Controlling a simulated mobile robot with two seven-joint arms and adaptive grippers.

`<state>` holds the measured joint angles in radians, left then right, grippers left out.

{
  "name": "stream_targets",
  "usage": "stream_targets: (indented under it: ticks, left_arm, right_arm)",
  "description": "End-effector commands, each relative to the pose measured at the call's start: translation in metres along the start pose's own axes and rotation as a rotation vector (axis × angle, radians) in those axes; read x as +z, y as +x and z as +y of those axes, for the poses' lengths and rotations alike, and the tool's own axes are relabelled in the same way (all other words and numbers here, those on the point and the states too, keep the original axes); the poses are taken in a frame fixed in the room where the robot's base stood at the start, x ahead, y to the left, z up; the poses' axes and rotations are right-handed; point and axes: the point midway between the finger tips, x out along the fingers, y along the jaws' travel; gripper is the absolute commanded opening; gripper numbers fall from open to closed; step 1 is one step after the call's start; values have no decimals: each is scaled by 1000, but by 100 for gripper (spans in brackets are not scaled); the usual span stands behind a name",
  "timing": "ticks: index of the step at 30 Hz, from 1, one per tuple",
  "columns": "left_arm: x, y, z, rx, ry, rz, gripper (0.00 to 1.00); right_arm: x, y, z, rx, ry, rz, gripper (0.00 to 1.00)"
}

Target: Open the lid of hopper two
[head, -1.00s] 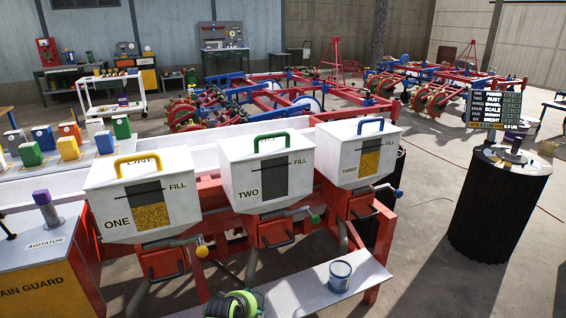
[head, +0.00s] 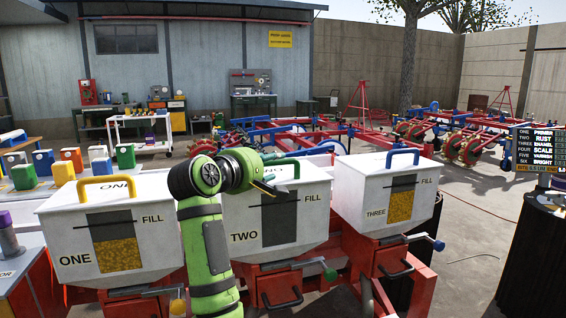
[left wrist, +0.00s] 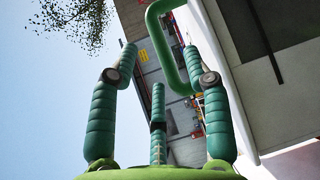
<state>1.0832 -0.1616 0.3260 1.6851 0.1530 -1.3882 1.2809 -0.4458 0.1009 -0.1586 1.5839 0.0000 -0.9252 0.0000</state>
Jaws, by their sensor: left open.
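Hopper two (head: 310,222) is a white box between hoppers one and three, with "TWO" and "FILL" on its front. Its lid appears shut, with a green arched handle (head: 296,169) on top. My left gripper (head: 276,173) is at the handle, partly overlapping it. In the left wrist view my left gripper's green fingers (left wrist: 160,58) are spread open. The handle (left wrist: 178,72) shows there between the fingers, nearer the right one; I cannot tell whether they touch. My left arm hides the left part of hopper two. My right gripper is not in view.
Hopper one (head: 118,235), with a yellow handle, stands to the left. Hopper three (head: 390,200), with a blue handle, stands to the right. Red frames and cranks sit below the hoppers. A letter board (head: 538,150) stands at far right.

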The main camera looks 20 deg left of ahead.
Motion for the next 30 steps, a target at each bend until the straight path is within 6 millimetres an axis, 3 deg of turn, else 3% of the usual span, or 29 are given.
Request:
stream_targets:
  ticks: [6, 12, 23, 27, 30]
  left_arm:
    - [0, 33, -1, -3, 1, 0, 49]
    - [0, 51, 0, 0, 2, 1, 49]
    - [0, 56, 0, 0, 3, 2, 49]
    - [0, 56, 0, 0, 3, 2, 0]
    - [0, 56, 0, 0, 3, 2, 0]
  right_arm:
    - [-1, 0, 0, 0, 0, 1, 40]
    - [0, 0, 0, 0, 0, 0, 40]
    - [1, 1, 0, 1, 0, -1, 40]
    - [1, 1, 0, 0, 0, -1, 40]
    - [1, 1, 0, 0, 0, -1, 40]
